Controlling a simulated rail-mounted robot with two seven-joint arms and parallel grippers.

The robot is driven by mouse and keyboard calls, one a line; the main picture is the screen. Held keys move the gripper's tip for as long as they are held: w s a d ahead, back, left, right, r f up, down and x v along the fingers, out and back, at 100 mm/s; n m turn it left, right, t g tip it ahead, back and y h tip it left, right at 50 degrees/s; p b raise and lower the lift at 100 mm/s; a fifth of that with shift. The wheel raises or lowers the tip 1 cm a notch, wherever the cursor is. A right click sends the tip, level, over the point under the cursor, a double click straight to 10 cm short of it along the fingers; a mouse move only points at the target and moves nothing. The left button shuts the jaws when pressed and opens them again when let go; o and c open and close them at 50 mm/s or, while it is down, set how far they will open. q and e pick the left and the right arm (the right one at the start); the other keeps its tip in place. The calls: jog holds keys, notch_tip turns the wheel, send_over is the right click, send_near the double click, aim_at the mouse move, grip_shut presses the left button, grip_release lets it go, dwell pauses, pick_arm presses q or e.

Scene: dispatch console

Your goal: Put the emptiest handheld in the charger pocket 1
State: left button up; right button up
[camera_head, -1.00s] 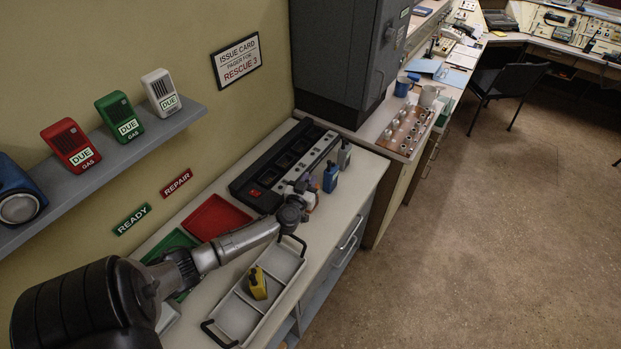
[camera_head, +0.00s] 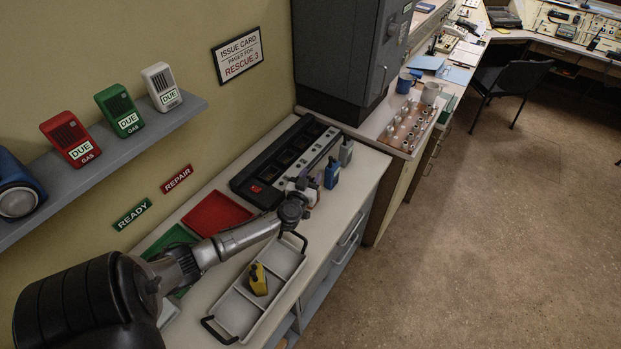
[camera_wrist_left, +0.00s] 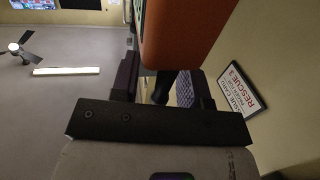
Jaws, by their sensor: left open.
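The black charger (camera_head: 261,188) lies along the wall side of the counter, with a row of dark pockets and a red-lit part at its near end. A blue handheld (camera_head: 331,174) and a grey handheld (camera_head: 346,153) stand beside it. A yellow handheld (camera_head: 258,280) is in the pale tray (camera_head: 237,315). My left gripper (camera_head: 304,188) is open at the charger's front edge, by an orange thing mostly hidden behind it. In the left wrist view an orange body (camera_wrist_left: 180,38) rises at the open jaws (camera_wrist_left: 163,86). Charge levels and pocket numbers cannot be read.
A red tray (camera_head: 216,214) and a green tray (camera_head: 170,240) lie by the wall, marked repair and ready. A grey cabinet (camera_head: 345,60) stands beyond the charger. Gas units (camera_head: 70,138) sit on the shelf above.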

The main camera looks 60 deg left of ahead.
pick_arm(q)
jog(key=shift+s+d+f, duration=0.15)
jog(key=shift+s, duration=0.05)
jog(key=p+v, duration=0.1)
jog(key=v, duration=0.2)
jog(key=shift+s, duration=0.2)
jog(key=o, duration=0.3)
jog(key=shift+s+d, duration=0.35)
jog(key=o, duration=0.6)
jog(key=shift+o, duration=0.2)
